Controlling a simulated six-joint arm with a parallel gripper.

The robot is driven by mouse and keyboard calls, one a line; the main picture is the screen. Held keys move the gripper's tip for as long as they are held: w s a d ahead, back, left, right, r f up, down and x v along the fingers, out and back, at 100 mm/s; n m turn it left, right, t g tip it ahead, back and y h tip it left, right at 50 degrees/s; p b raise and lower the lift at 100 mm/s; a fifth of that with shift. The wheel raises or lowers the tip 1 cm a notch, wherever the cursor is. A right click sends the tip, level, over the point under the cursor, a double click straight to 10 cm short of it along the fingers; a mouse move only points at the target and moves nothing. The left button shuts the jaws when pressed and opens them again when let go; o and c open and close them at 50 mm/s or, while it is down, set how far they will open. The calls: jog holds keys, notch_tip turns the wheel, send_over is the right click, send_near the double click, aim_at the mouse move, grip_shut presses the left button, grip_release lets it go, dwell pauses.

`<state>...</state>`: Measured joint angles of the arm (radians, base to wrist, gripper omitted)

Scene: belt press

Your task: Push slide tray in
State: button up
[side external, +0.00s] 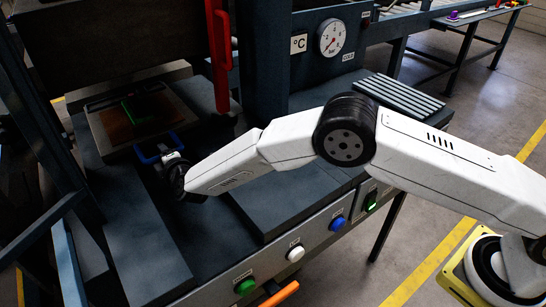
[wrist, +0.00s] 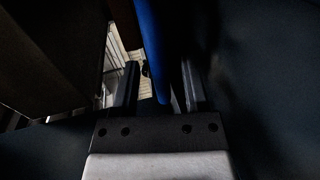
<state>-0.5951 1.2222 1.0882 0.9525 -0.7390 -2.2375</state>
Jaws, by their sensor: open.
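The slide tray (side external: 103,133) shows at the left of the side external view, below the dark upper part of the press. It has a pale rim, a brown surface and a green piece on it. Its blue handle (side external: 148,157) is at the front edge. My gripper (side external: 173,157) is right at this handle. In the wrist view the blue handle (wrist: 153,40) reaches down between the two fingers of my gripper (wrist: 160,72). The fingers are apart, with a gap at the left of the handle. Whether the right finger touches it is too dark to tell.
A red lever (side external: 219,60) hangs at the right of the press opening. A pressure gauge (side external: 332,37) is on the panel behind my arm. Green, white and blue buttons line the front edge. A dark raised block (side external: 285,205) lies below my forearm.

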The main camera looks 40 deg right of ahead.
jog(key=shift+v, duration=3.35)
